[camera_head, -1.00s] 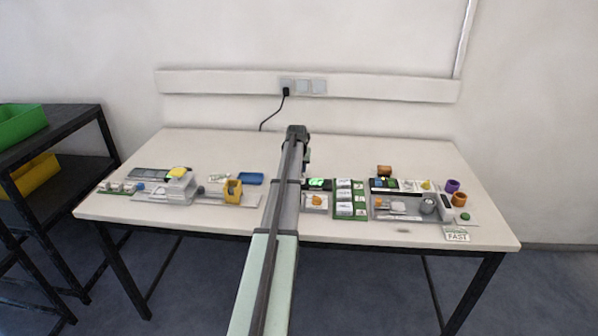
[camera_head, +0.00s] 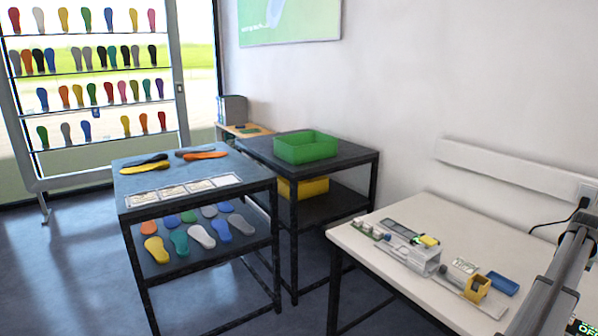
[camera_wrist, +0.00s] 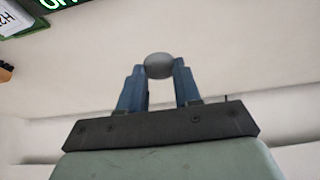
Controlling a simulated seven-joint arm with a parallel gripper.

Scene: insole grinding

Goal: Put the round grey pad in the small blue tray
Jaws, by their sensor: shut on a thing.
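The round grey pad (camera_wrist: 159,66) is between the tips of my gripper (camera_wrist: 160,72) in the wrist view, and the blue fingers are shut on it. The pad is held clear of the white table. The small blue tray (camera_head: 502,284) lies on the table at the lower right of the head view, to the right of a yellow block. The tray looks empty. My arm enters that view at the right edge, and its gripper end is not clear there. The tray is not in the wrist view.
A grey-white fixture (camera_head: 424,259) and the yellow block (camera_head: 477,289) stand left of the tray. A green crate (camera_head: 306,147) sits on a dark shelf further left. A dark cart (camera_head: 190,178) carries several insoles. A green board with labels (camera_wrist: 30,18) shows in the wrist view.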

